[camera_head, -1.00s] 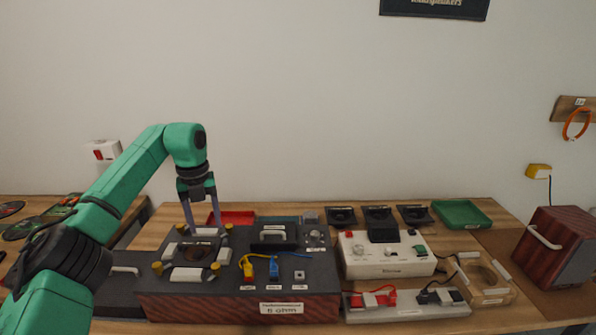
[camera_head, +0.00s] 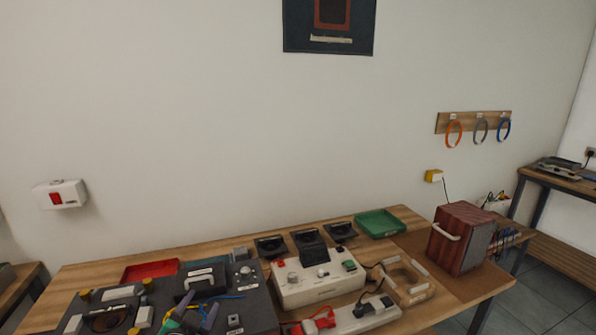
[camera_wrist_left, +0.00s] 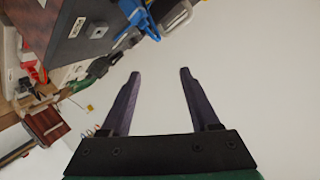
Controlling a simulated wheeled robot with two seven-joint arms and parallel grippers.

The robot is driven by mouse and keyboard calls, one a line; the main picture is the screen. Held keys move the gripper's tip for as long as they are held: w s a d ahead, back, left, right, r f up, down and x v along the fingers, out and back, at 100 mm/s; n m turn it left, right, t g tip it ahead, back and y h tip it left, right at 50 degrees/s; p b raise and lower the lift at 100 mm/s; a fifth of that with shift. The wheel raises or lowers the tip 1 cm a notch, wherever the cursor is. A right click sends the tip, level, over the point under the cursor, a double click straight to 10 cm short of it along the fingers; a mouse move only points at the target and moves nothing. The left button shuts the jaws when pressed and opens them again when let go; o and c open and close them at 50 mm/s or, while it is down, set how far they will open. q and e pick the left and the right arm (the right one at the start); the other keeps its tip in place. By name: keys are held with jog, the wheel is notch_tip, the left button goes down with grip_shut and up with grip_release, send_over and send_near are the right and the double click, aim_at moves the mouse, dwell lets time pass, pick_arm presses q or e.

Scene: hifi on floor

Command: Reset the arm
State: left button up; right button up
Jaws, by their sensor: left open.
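My right gripper is in neither view.
The wooden bench holds a red tray (camera_head: 150,271), a white control box (camera_head: 318,281), black speaker parts, a green tray (camera_head: 379,224) and a dark red cabinet (camera_head: 461,238). Coloured rings hang on a wall rack (camera_head: 473,119). Grey floor shows at right.

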pick_arm(q)
jog(key=s+a+f+n+g+h, duration=0.1)
jog(key=s+f+n+g, duration=0.1)
jog(key=s+f+g, duration=0.55)
jog(key=s+f+n+g, duration=0.1)
jog(key=s+f+g, duration=0.2)
jog(key=s+f, duration=0.85)
jog(key=s+f+g, duration=0.1)
jog(key=s+f, duration=0.1)
jog(key=f, duration=0.7)
jog(key=s+f, duration=0.3)
jog(key=f, duration=0.6)
jog(key=s+a+f+g, duration=0.1)
jog(key=s+a+f, duration=0.2)
jog(key=s+f, duration=1.2)
jog(key=shift+s+a+f+g, duration=0.2)
jog(key=shift+s+g, duration=0.15)
jog(key=shift+s, duration=0.6)
